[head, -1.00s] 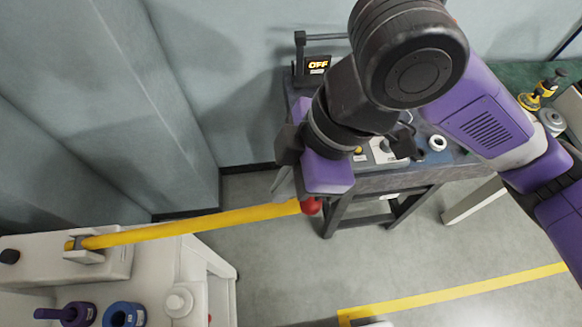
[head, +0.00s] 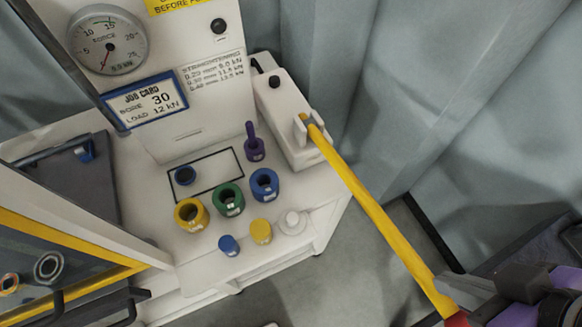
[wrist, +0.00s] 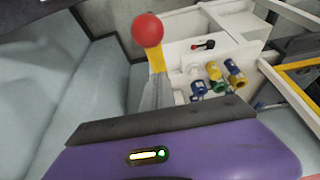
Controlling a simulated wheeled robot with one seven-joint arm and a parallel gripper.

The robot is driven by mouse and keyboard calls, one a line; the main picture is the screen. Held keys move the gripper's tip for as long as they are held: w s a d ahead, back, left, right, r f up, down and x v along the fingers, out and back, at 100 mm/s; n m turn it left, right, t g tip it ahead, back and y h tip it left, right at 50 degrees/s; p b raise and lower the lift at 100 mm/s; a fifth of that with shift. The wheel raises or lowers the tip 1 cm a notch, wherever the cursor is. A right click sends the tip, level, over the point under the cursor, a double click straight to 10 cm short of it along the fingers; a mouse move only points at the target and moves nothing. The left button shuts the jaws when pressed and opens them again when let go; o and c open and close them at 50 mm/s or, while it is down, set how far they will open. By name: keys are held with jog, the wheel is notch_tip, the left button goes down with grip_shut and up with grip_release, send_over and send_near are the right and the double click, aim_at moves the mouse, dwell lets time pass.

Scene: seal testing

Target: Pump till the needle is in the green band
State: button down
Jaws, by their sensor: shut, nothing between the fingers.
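The yellow pump lever (head: 375,210) runs from the white pump block (head: 285,118) down to a red knob (head: 457,320) at the lower right of the head view. The red knob (wrist: 147,30) also shows at the top of the wrist view. My gripper (head: 465,290) is shut and empty, with its fingers right beside the lever near the knob. I cannot tell whether they touch it. The round force gauge (head: 107,40) is at the upper left. Its red needle points down and slightly left, at the low end.
A job card (head: 152,102) reads bore 30, load 12 kN. Several coloured rings and plugs stand on the white bench (head: 190,245). A yellow-edged guard frame (head: 75,240) is at the left. Curtain-like grey walls (head: 470,90) close in behind the lever.

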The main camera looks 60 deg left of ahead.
jog(key=shift+f, duration=0.1)
notch_tip(320, 180, down, 15)
jog(key=b, duration=1.3)
jog(key=shift+d, duration=0.2)
jog(key=r+p, duration=0.8)
jog(key=r, duration=0.1)
jog(key=r+p, duration=0.4)
jog(key=shift+a+r, duration=0.15)
jog(key=shift+a, duration=0.15)
notch_tip(320, 180, down, 12)
jog(key=b, duration=1)
jog(key=shift+d+r, duration=0.2)
jog(key=shift+d, duration=0.1)
